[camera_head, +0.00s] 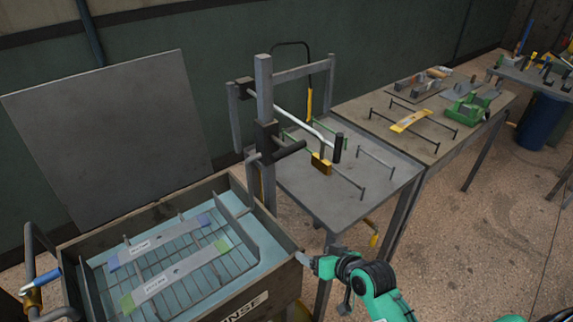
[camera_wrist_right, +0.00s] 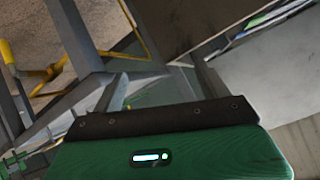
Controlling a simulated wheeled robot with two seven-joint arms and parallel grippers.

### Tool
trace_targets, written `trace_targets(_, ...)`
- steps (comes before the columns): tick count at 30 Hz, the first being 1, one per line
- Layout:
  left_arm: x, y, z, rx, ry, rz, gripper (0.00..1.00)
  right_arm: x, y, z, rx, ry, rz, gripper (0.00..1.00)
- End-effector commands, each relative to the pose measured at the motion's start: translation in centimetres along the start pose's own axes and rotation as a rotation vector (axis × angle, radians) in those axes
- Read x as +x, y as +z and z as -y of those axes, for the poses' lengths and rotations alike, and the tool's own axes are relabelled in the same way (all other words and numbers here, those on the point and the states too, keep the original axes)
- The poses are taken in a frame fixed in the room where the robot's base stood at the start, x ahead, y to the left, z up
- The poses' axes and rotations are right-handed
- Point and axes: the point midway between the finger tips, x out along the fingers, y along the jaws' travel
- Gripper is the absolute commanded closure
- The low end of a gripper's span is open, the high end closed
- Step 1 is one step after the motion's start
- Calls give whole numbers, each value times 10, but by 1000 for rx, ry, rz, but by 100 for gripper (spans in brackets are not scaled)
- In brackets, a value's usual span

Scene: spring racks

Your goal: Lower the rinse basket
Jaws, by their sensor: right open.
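Two grey labelled strips (camera_head: 178,273) with coloured ends lie on the basket. Behind the tank, a post carries a pale lever (camera_head: 297,122) with a black grip (camera_head: 338,149). My right gripper (camera_head: 307,260) is open and empty beside the tank's right corner, below and apart from the grip. My left gripper is out of view.
A grey table (camera_head: 300,200) with small racks stands behind the tank. A workbench (camera_head: 380,125) with a green tool and a yellow bar adjoins it. A large grey panel (camera_head: 110,135) leans behind the tank. A pipe with a blue handle (camera_head: 42,279) stands at left.

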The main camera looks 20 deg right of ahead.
Motion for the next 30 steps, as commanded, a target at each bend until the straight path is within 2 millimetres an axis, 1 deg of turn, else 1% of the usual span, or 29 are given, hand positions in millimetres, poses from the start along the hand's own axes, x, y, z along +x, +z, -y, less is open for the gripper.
trace_targets(1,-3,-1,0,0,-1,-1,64,-15,-52,13,25,-52,-115,23)
trace_targets(2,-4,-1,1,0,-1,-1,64,-24,-76,19,45,-83,-173,23)
trace_targets(3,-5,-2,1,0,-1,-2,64,-36,-105,27,69,-126,-245,23)
trace_targets(6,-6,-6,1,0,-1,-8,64,-66,-161,44,117,-218,-389,23)
trace_targets(9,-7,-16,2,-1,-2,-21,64,-88,-192,54,145,-279,-474,23)
trace_targets(12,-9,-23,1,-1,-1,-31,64,-96,-207,59,158,-306,-511,23)
trace_targets(14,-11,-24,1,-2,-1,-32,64,-94,-212,61,162,-312,-517,23)
trace_targets(16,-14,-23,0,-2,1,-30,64,-87,-216,64,164,-312,-517,23)
trace_targets(22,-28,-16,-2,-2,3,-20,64,-55,-238,75,163,-311,-515,23)
trace_targets(27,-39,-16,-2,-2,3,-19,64,-25,-255,83,163,-310,-514,23)
trace_targets(30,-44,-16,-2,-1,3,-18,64,-10,-263,87,163,-309,-513,23)
